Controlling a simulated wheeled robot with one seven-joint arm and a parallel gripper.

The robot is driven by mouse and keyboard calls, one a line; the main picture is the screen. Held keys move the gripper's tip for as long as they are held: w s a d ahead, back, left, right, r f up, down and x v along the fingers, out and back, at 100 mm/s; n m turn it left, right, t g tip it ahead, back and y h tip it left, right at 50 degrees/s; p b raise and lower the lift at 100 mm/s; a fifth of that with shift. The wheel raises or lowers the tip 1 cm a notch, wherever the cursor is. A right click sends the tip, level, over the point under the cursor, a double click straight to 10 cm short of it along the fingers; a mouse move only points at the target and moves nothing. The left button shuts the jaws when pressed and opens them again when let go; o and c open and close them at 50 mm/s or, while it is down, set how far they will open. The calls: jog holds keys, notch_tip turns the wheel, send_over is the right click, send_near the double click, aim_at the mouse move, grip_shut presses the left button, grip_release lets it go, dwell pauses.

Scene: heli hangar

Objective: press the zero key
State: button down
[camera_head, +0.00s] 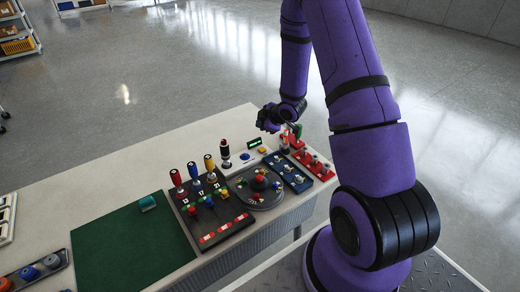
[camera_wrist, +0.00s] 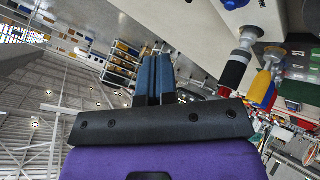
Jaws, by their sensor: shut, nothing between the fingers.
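I cannot make out a zero key or any digit labels in either view. A white control box (camera_head: 232,160) with a small green display (camera_head: 254,143), a blue button (camera_head: 244,156) and a yellow-orange button (camera_head: 262,151) stands on the table below my wrist. My gripper (camera_wrist: 155,78) shows in the wrist view with its two blue-grey fingers together and nothing between them. In the head view my purple wrist hangs above the far side of the table, behind the control box, and the fingertips are hard to make out. I see no contact with a key.
The pale table (camera_head: 100,190) carries a green mat (camera_head: 130,245), a dark panel with colored levers (camera_head: 207,205), a round dark dial (camera_head: 258,190), a blue switch panel (camera_head: 287,172) and a red panel (camera_head: 316,163). The table's far left is mostly clear. Shelves (camera_head: 18,35) stand far off.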

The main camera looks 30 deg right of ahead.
aim_at(262, 150)
jog(key=shift+f, duration=4.4)
jog(key=shift+f, duration=0.1)
jog(key=shift+f, duration=0.3)
jog(key=shift+f, duration=0.4)
jog(key=shift+r, duration=0.85)
jog(key=shift+r, duration=2.5)
